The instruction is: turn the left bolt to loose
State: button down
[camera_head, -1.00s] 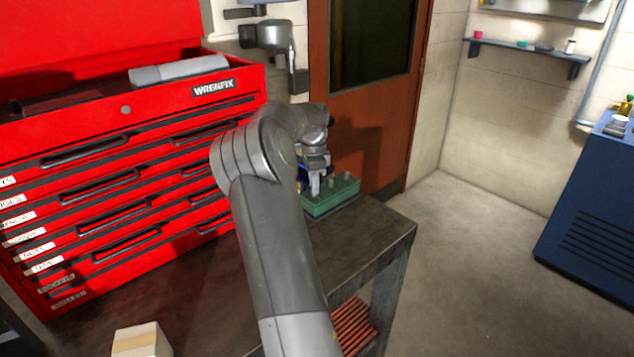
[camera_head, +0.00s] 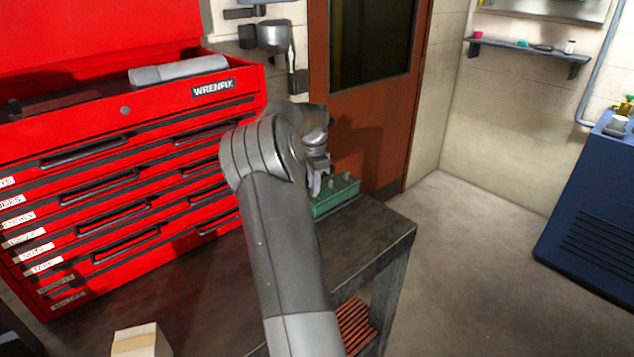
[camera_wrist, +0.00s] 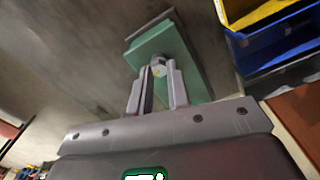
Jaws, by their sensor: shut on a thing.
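A green block-shaped motor housing (camera_head: 338,198) sits on the dark workbench near its back edge. In the wrist view the green housing (camera_wrist: 186,62) lies at an angle beyond my fingers. My gripper (camera_head: 315,188) is above the housing's left end, pointing down. In the wrist view my gripper (camera_wrist: 158,75) is shut on a small round metal bolt (camera_wrist: 158,69), with one finger on each side. At least one other short bolt (camera_head: 346,177) stands on the housing to the right of my gripper. My fingers and arm hide part of the housing.
The workbench top (camera_head: 372,232) is clear in front of the housing. A red tool chest (camera_head: 120,150) stands to the left. Blue and yellow bins (camera_wrist: 270,35) show at the upper right in the wrist view. A blue cabinet (camera_head: 590,205) stands far right.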

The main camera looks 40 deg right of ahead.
jog(key=shift+s+a+f+n, duration=0.1)
jog(key=shift+s+a+n, duration=0.05)
jog(key=shift+n, duration=0.65)
dwell(0.4)
jog(key=shift+n, duration=0.4)
jog(key=shift+s+n, duration=0.15)
jog(key=shift+n, duration=1.65)
jog(key=n, duration=0.6)
jog(key=shift+d, duration=0.2)
dwell(0.5)
